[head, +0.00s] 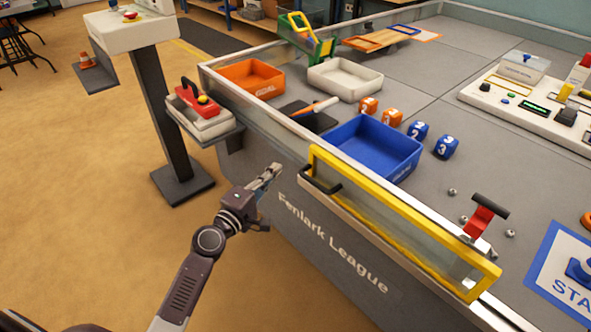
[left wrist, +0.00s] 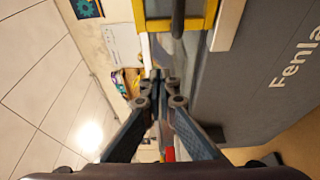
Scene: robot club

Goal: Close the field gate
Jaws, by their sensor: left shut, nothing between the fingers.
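The field gate (head: 408,206) is a clear panel in a yellow frame at the field's front edge in the head view. It stands upright and runs roughly along that edge; I cannot tell whether it is flush with the wall. A black handle (head: 319,182) is on its left end. A red latch with a black T-shaped grip (head: 481,216) stands near its right end. My left gripper (head: 274,172) is shut and empty, left of the handle and apart from it. In the left wrist view, the gripper (left wrist: 160,78) points toward the yellow frame (left wrist: 180,24) and black handle (left wrist: 178,12). My right gripper is out of view.
A blue bin (head: 370,150), numbered cubes (head: 391,117), an orange bin (head: 252,80) and a white bin (head: 345,80) stand inside the field. A side shelf with a red device (head: 198,103) juts out at the left. The floor left of my arm is clear.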

